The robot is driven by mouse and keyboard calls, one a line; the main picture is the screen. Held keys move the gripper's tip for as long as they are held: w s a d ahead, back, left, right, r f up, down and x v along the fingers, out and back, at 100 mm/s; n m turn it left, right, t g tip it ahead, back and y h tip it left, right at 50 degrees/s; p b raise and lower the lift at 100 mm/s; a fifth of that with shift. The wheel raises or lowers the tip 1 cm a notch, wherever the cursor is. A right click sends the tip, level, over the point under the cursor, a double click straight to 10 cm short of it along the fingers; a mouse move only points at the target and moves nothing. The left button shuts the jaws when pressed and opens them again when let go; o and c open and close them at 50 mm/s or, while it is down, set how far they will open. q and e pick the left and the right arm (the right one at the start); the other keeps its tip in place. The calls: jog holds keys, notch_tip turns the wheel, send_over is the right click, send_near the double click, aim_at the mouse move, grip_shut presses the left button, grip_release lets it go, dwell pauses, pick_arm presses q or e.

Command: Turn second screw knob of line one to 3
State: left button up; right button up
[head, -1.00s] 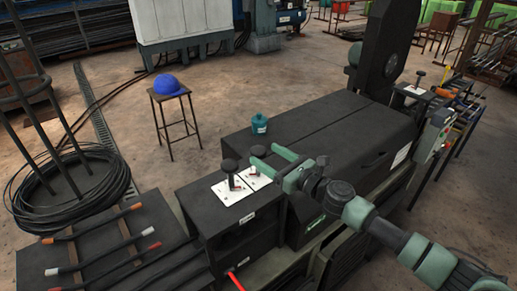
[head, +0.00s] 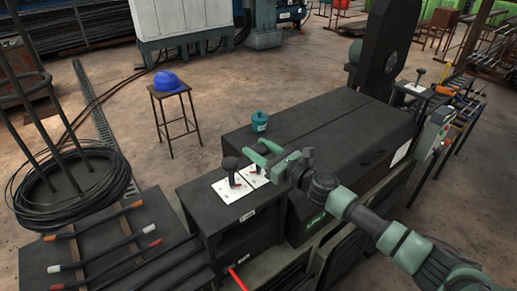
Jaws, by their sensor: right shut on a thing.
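Two dark screw knobs stand on white plates on top of the black box at the near end of the machine. The left knob (head: 230,163) is free, above its white plate (head: 232,197). My right gripper (head: 258,155) is shut on the other knob, just to the right, and its green fingers largely cover it. Part of this knob's white plate (head: 257,179) shows below the fingers. The scale marks are too small to read. My left gripper is not in view.
A teal pot (head: 259,121) stands on the long black housing (head: 320,135) behind the knobs. A blue hard hat (head: 168,83) lies on a stool at the left. Cables and bars with coloured ends (head: 110,245) lie at the front left. Another knob (head: 419,74) stands at the machine's far end.

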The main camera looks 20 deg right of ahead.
jog(key=shift+a+r+m+t+h+p, duration=0.15)
jog(key=shift+m+t+h+p, duration=0.55)
jog(key=shift+m+h+p, duration=0.75)
jog(key=m+h+p, duration=0.1)
jog(key=h, duration=0.3)
jog(key=shift+m+t+p, duration=0.3)
jog(key=shift+m+p, duration=0.05)
jog(key=shift+f+m+h, duration=0.2)
jog(key=shift+m+h, duration=0.5)
jog(key=shift+h, duration=0.45)
jog(key=shift+m+h+b, duration=0.4)
jog(key=shift+m+h, duration=0.4)
jog(key=shift+h, duration=0.4)
jog(key=shift+d+r+h, duration=0.1)
jog(key=shift+d+h, duration=0.1)
jog(key=shift+h, duration=0.1)
jog(key=o, duration=1.4)
